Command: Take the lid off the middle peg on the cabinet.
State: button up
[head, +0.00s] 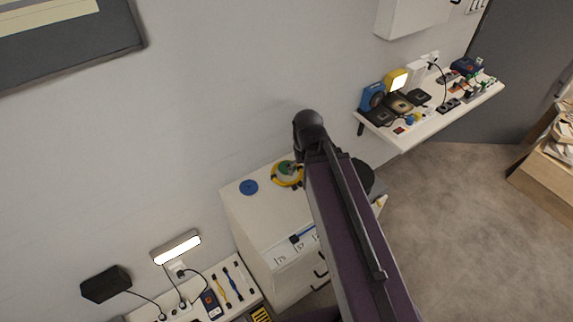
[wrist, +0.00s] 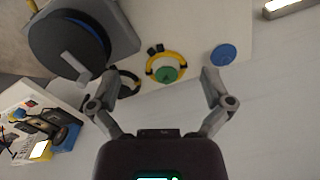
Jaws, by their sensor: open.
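The white cabinet (head: 240,215) stands against the wall. On its top, a blue disc (head: 249,187) lies at the left, and a yellow ring with a green disc (head: 287,172) lies beside my arm. In the wrist view these are the blue disc (wrist: 223,54), the yellow ring with the green disc (wrist: 166,73) in the middle, and a dark ring (wrist: 129,83) at the left. I cannot tell the pegs from the lid clearly. My gripper (wrist: 162,84) is open and empty, its fingers spread on either side of the yellow ring's position in view.
A large dark round thing on a grey base (wrist: 65,45) is near the left finger; it shows partly behind my arm (head: 363,178). A wall shelf with clutter (head: 405,140) is at right. A bench with tools (head: 235,310) is at lower left.

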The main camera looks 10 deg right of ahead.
dwell(0.4)
jog(key=c, duration=0.3)
jog(key=shift+w+f, duration=0.1)
jog(key=shift+w, duration=0.15)
jog(key=shift+c, duration=0.2)
jog(key=b, duration=0.8)
send_over(287, 163)
notch_tip(287, 163, down, 8)
jog(key=shift+a, duration=0.2)
jog(key=shift+f, duration=0.1)
notch_tip(287, 163, down, 8)
jog(key=b, duration=0.8)
jog(key=shift+f+b, duration=0.2)
jog(key=shift+b, duration=0.2)
jog(key=shift+d+f+b, duration=0.2)
jog(key=shift+f+b, duration=2.4)
